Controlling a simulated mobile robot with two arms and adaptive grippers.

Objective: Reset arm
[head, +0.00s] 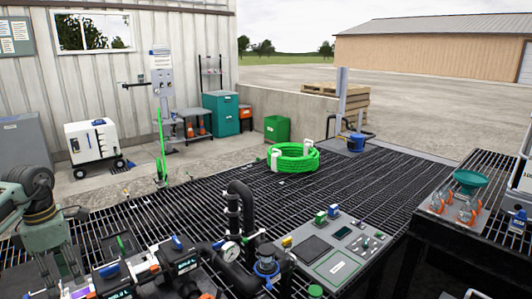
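My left arm comes in at the left edge, and its grey-green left gripper (66,268) points down at the left end of the black pipe manifold (232,215). Its fingers are small and dark against the grating, so I cannot tell whether they are open or shut, or whether they touch anything. My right gripper does not show in the head view. The manifold has a gauge (230,251), blue-handled valves and dark display units along the front.
A grey control panel (340,262) lies right of the manifold on the black grating (350,190). A coiled green hose (293,157) lies farther back. A side bench at right holds a teal funnel (468,179) and orange-based glassware. The grating's middle right is mostly clear.

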